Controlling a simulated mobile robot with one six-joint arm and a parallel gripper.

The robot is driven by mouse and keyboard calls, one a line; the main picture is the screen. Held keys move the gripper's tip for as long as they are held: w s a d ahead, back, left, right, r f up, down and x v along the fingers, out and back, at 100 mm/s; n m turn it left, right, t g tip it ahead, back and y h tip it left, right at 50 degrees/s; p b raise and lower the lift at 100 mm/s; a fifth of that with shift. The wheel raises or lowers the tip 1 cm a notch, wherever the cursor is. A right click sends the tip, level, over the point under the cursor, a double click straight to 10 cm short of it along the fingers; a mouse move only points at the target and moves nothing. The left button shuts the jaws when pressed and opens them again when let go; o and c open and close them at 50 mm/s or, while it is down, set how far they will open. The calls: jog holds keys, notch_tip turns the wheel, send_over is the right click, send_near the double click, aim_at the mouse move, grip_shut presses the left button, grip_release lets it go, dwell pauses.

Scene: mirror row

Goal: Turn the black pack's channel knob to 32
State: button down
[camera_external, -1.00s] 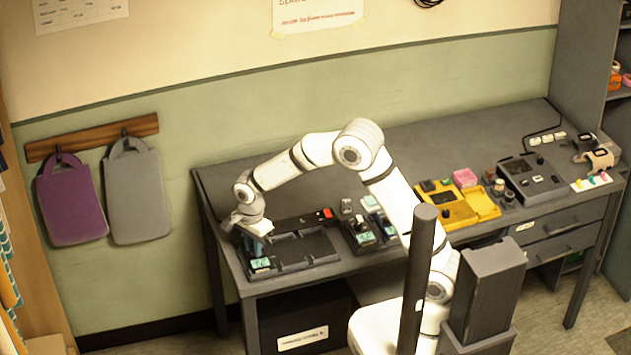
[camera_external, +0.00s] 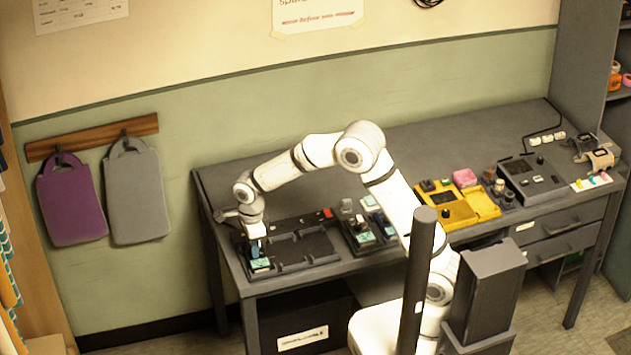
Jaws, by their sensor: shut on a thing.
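A black tray-like unit (camera_external: 305,250) lies at the left end of the desk, with a pack showing a small green screen (camera_external: 261,264) at its front left corner. My gripper (camera_external: 256,240) points down over that corner, just behind the green screen. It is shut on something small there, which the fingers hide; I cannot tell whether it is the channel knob. The number on the screen is too small to read. Another dark pack with a green screen (camera_external: 364,237) stands right of the tray.
A yellow case (camera_external: 458,215), a pink block (camera_external: 465,178) and a dark console (camera_external: 533,178) stand further right on the desk (camera_external: 420,150). A red item (camera_external: 328,213) is at the tray's back edge. Two bags hang on the wall at left.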

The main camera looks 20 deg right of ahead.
dwell(0.3)
jog(key=c, duration=1.5)
grip_release()
jog(key=shift+c, duration=0.2)
jog(key=shift+r, duration=3.9)
